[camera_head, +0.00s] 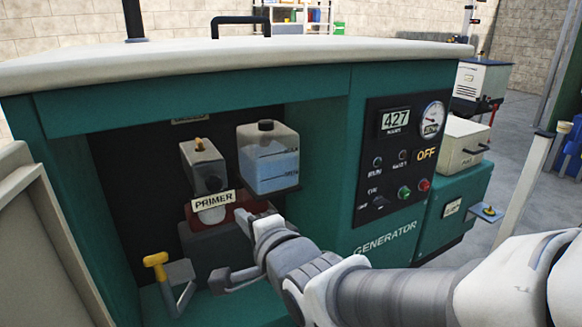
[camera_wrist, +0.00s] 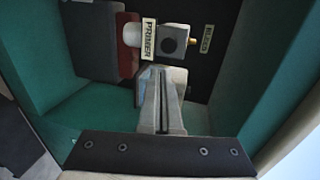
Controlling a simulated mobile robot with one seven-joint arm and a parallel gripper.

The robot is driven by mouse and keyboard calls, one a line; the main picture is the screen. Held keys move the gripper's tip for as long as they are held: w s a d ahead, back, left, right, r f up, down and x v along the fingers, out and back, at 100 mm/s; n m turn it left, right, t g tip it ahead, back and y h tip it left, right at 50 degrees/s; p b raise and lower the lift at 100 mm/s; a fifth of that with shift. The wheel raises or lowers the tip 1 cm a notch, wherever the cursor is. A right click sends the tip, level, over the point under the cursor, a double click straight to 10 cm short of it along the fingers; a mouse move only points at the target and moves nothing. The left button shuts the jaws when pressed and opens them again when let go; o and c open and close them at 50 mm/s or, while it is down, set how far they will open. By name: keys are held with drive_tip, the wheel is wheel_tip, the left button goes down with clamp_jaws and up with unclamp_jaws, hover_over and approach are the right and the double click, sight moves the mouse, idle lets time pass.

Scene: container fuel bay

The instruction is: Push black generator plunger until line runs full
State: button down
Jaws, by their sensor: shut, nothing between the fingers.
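The primer pump is a grey block (camera_head: 203,165) inside the open generator bay, with a round black plunger (camera_head: 213,184) on its front. A PRIMER label (camera_head: 213,200) and a pale, clear-looking bowl (camera_head: 211,215) sit below it. The plunger also shows in the wrist view (camera_wrist: 169,44), with the label beside it. My gripper (camera_head: 245,219) is shut and empty, below and to the right of the plunger in the head view. Its fingers (camera_wrist: 160,72) end close to the pump in the wrist view; contact with the plunger is not visible. Whether fuel fills the line cannot be told.
A clear tank (camera_head: 268,165) with bluish liquid hangs right of the pump. A yellow-handled lever (camera_head: 155,260) stands lower left. The open door panel (camera_head: 45,240) bounds the left side. The control panel (camera_head: 398,150) reads OFF. The bay's walls and top edge surround my arm's working space.

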drive_tip(key=shift+w+p, duration=0.1)
drive_tip(key=shift+p, duration=0.2)
drive_tip(key=p, duration=0.4)
approach(217, 188)
drive_tip(key=x, duration=0.5)
drive_tip(key=shift+w+a+f, duration=0.15)
drive_tip(key=shift+f, duration=0.15)
drive_tip(key=shift+w+a+r, duration=0.1)
drive_tip(key=shift+w+a, duration=0.15)
drive_tip(key=shift+w, duration=0.15)
drive_tip(key=shift+w, duration=0.1)
